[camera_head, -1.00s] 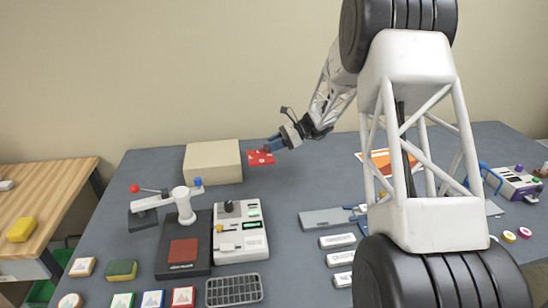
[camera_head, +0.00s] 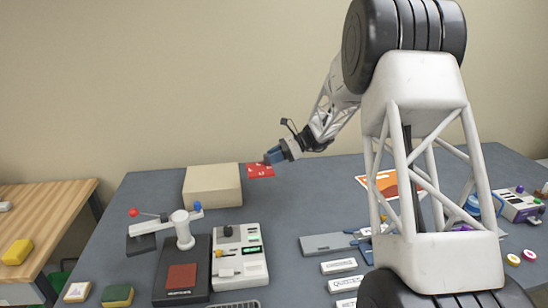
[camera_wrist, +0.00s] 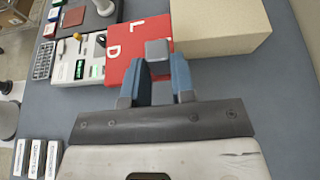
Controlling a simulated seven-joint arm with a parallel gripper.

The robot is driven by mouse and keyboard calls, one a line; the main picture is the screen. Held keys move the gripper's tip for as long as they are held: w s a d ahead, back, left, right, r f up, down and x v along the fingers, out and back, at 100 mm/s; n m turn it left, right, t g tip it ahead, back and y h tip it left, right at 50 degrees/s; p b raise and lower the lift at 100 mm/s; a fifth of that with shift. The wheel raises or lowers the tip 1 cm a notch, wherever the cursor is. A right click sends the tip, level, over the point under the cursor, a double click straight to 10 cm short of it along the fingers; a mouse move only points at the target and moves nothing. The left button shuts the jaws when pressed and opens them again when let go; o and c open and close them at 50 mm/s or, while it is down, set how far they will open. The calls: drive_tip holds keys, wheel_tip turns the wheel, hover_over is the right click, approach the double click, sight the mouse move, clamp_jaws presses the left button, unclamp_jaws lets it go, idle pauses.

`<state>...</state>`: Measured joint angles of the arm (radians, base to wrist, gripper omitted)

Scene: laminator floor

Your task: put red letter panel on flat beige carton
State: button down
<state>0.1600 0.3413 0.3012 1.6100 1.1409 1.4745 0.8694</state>
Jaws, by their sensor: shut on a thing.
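The red letter panel (camera_head: 260,170) is flat and red with white letters. In the head view it hangs just right of the beige carton (camera_head: 212,186), near the height of its top. My gripper (camera_head: 271,158) is shut on the panel at its right side. In the wrist view the panel (camera_wrist: 122,52) shows the letters L and D, and a small grey block lies between the blue fingers (camera_wrist: 159,74). The carton (camera_wrist: 225,28) is a plain block on the grey table, beside and beyond the panel. Whether panel and carton touch is unclear.
A press with a red pad (camera_head: 181,278) and a white control box (camera_head: 239,257) stand in front of the carton. White labelled blocks (camera_head: 338,266) and an orange sheet (camera_head: 388,184) lie to the right. The table (camera_head: 290,210) is clear right of the carton.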

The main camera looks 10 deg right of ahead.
drive_tip(key=shift+a, duration=0.1)
drive_tip(key=shift+a, duration=0.65)
drive_tip(key=s+a+f+m+t+h, duration=0.2)
drive_tip(key=s+a+m+t, duration=0.1)
drive_tip(key=a+m+t, duration=0.1)
drive_tip(key=s+a+f+m+t+h, duration=0.1)
drive_tip(key=s+a+m+t, duration=0.2)
drive_tip(key=a+m+t, duration=0.2)
drive_tip(key=shift+s+a+f+t+h, duration=0.4)
drive_tip(key=shift+a+t, duration=0.1)
drive_tip(key=shift+a, duration=1.35)
drive_tip(key=shift+w, duration=0.15)
hover_over(227, 177)
drive_tip(key=shift+s+d+f, duration=0.1)
drive_tip(key=shift+s+f, duration=0.1)
drive_tip(key=shift+f, duration=0.45)
drive_tip(key=shift+f, duration=1.75)
